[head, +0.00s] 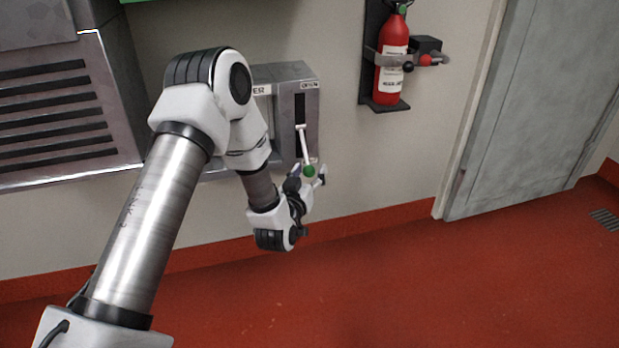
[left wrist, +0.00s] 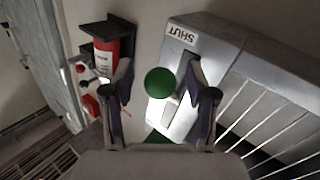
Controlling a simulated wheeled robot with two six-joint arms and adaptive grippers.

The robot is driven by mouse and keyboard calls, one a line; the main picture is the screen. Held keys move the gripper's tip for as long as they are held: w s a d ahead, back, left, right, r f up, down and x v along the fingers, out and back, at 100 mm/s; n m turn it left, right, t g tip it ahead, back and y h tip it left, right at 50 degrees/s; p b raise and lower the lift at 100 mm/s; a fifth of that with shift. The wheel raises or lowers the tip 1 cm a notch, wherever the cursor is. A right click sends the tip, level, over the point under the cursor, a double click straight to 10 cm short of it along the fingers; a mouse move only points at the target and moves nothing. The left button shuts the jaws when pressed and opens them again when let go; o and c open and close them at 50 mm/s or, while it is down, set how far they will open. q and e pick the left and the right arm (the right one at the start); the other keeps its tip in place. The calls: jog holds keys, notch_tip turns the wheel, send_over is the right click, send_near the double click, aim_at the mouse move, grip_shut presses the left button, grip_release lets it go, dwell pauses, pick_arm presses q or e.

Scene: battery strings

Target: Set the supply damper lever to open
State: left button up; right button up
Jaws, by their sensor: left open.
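The supply damper box (head: 286,100) is a grey metal housing on the wall. A dark slot runs down its front. Its white lever (head: 304,146) slants downward from the slot, with a green knob (head: 309,171) at the low end. A small label sits at the box's top; I cannot read it clearly. In the left wrist view the picture is upside down, and a SHUT label (left wrist: 180,35) shows at the box's lower end. My left gripper (head: 308,180) is open at the knob. In the left wrist view the green knob (left wrist: 160,82) appears between its spread fingers, with gaps on both sides.
A red fire extinguisher (head: 391,75) hangs on the wall right of the box; it also shows in the left wrist view (left wrist: 101,58). A louvred grey cabinet (head: 50,110) stands left. A grey door (head: 545,110) is at right. The red floor (head: 430,280) is clear.

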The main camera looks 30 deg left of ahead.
pick_arm(q)
jog(key=shift+w, duration=0.1)
jog(key=shift+c, duration=0.3)
grip_shut()
jog(key=shift+r, duration=0.1)
